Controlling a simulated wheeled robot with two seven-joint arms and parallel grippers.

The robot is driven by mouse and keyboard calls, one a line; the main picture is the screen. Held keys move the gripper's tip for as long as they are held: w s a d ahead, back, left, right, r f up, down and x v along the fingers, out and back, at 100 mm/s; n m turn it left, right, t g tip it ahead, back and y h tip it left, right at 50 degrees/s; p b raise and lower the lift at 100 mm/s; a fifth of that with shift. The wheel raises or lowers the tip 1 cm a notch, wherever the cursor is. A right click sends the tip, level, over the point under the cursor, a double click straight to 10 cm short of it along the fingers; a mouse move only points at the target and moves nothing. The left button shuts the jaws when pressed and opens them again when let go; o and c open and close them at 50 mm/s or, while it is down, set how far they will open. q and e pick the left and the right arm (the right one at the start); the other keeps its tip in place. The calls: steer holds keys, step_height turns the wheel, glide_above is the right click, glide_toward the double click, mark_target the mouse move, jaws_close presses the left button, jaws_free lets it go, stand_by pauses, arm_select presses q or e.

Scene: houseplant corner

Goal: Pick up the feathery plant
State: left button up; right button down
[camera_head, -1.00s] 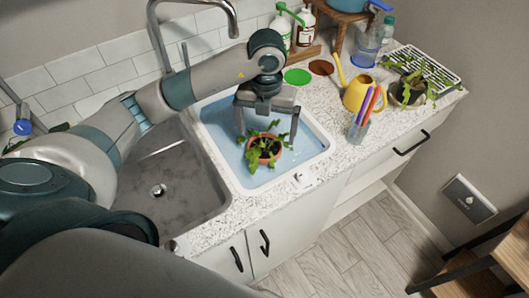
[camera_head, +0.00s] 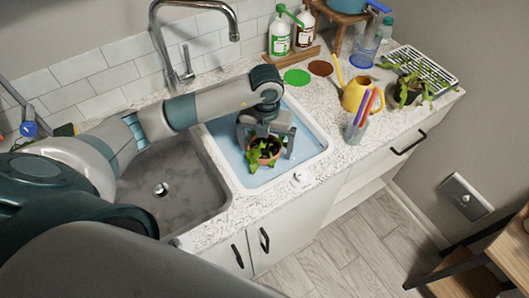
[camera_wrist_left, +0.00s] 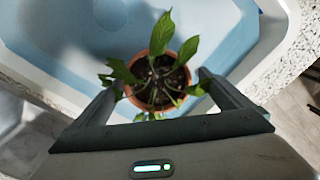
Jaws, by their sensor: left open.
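A leafy green plant (camera_head: 262,152) in a terracotta pot (camera_head: 272,161) stands in the pale blue basin (camera_head: 233,161). In the left wrist view, the plant (camera_wrist_left: 130,72) has pointed, fairly broad leaves, and the round pot (camera_wrist_left: 158,104) shows dark soil. My left gripper (camera_head: 266,150) is open, pointing down over it, with one finger on each side of the pot. I cannot tell whether the fingers touch it. My gripper partly hides the plant in the head view. My right gripper is not in view.
A grey sink (camera_head: 180,185) and a tall tap (camera_head: 155,35) lie left of the basin. At right stand a cup of markers (camera_head: 357,128), a yellow watering can (camera_head: 354,97) and another plant in a dark pot (camera_head: 405,95). Bottles (camera_head: 279,38) stand at the back.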

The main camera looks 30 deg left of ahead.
mark_target(264, 149)
arm_select(q)
steer(key=f, duration=0.1)
steer(key=f+p, duration=0.1)
steer(key=f, duration=0.1)
steer(key=shift+a+p, duration=0.25)
steer(key=shift+p, duration=0.05)
steer(key=shift+f, duration=0.6)
steer(key=shift+w, duration=0.1)
steer(key=c, duration=1.6)
